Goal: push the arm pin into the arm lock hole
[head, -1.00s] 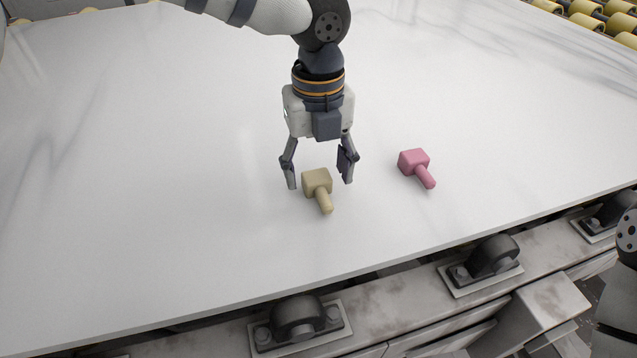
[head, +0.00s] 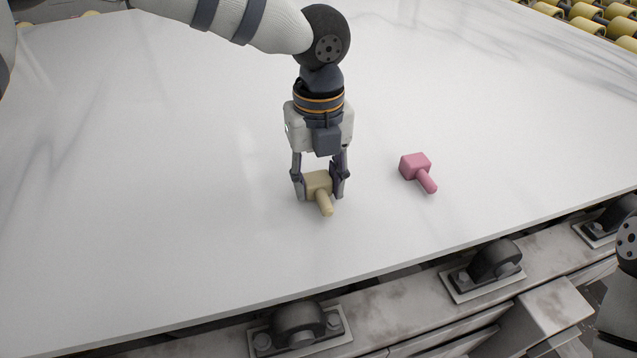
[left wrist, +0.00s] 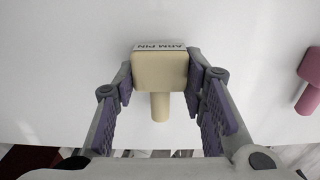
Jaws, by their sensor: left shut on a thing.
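The arm pin (head: 319,182) is a cream block with a round peg pointing toward the slab's front edge. It lies on the white slab. In the left wrist view, the arm pin (left wrist: 160,72) shows an upside-down "ARM PIN" label on its far face. My left gripper (head: 319,192) points down and is shut on the block's sides, one finger on each side. In the left wrist view its fingers (left wrist: 160,88) flank the block, with the peg free between them. I see no arm lock hole. My right gripper is out of view.
A pink block with a peg (head: 416,169) of similar shape lies to the right; part of it shows in the left wrist view (left wrist: 311,75). The white slab (head: 160,200) is otherwise clear. Dark roller brackets (head: 494,258) line its front edge.

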